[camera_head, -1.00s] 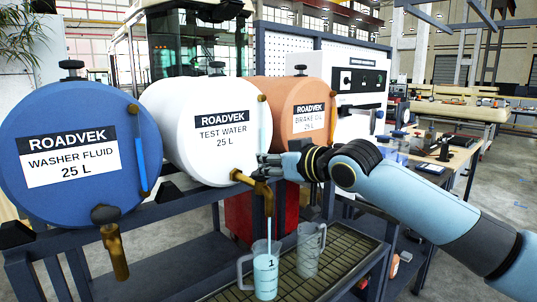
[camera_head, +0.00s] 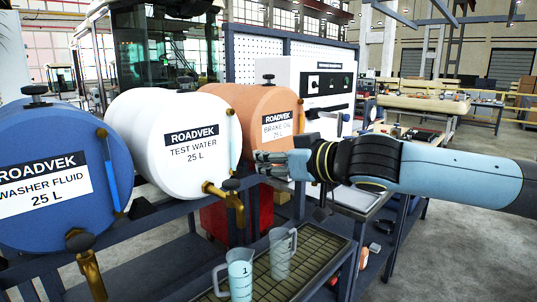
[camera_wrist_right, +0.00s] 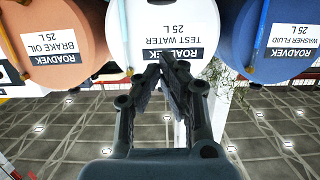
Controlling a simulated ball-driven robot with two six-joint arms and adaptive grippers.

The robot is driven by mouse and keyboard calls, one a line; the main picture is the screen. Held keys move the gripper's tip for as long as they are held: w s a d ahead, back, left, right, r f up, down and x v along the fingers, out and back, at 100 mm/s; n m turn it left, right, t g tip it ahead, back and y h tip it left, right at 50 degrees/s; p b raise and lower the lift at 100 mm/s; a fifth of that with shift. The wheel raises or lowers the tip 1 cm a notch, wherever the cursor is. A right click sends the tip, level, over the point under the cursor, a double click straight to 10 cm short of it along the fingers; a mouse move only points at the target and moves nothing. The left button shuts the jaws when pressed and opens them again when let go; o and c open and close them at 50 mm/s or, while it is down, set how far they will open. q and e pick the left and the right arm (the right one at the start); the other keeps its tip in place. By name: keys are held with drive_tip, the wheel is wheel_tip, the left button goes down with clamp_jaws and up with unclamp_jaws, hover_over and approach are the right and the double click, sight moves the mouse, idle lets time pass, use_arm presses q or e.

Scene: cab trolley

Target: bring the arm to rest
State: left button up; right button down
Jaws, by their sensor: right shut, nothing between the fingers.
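My right gripper (camera_head: 266,164) is shut and empty. It is in front of the brake oil drum (camera_head: 262,112), right of and a little above the brass tap (camera_head: 236,204) of the white test water drum (camera_head: 172,148). In the right wrist view my fingers (camera_wrist_right: 172,72) are together, with the drums upside down behind them. A clear jug (camera_head: 240,276) with a bluish tint and a mark 1 stands below the tap. No stream shows between tap and jug. My left gripper is out of view.
A second clear jug (camera_head: 281,256) stands on the drip grate (camera_head: 320,248). The blue washer fluid drum (camera_head: 45,150) with its own tap (camera_head: 88,270) is at left. A white cabinet (camera_head: 312,80) and a side table (camera_head: 425,148) stand behind my right arm.

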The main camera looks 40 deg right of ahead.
drive_tip(key=shift+s, duration=0.3)
idle(0.5)
